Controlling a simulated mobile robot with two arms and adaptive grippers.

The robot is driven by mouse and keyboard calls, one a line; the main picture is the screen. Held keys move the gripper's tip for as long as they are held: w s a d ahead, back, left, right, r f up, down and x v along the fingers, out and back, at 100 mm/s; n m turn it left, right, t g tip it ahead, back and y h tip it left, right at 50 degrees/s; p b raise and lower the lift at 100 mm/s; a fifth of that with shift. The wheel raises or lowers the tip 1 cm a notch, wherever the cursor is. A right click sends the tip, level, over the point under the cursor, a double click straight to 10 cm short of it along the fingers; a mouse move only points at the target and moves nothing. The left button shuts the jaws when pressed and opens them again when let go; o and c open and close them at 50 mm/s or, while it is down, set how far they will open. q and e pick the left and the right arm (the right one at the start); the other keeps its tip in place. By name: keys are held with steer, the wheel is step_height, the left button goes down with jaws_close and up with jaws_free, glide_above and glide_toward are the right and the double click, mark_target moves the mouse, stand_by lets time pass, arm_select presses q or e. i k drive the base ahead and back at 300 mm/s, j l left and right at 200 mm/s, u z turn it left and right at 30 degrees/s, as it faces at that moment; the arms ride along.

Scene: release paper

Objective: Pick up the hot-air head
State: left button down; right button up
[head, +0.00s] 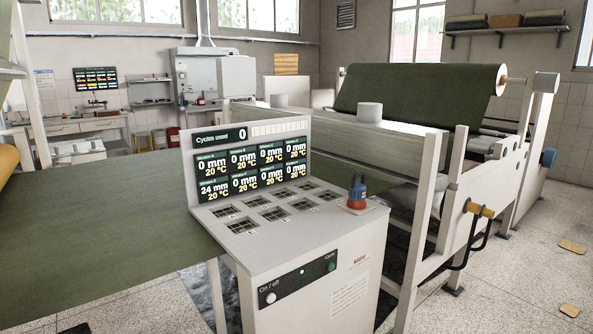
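A small tool with a blue upper part and an orange-red base (357,191) stands upright at the right end of the console top; it may be the hot-air head, but I cannot tell for sure. It rests on a small light plate. The console (310,245) is pale, with a sloped top of several dark grilled openings and a raised display panel (250,158) behind them. The display reads several "0 mm" fields and one "24 mm", all at 20 °C. Neither of my grippers shows in the head view.
Dark green sheet (110,220) spans the left side. A roller machine frame (470,210) with a large green roll (415,95) stands behind and right of the console. Open speckled floor (525,270) lies at the right, with small tan pieces (572,247) on it.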

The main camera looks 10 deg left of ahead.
mark_target(357, 193)
steer(key=i+l, duration=0.2)
steer(key=l, duration=0.15)
steer(key=i+l+u, duration=0.15)
steer(key=l, duration=0.2)
steer(key=i+l, duration=0.2)
steer(key=l, duration=0.2)
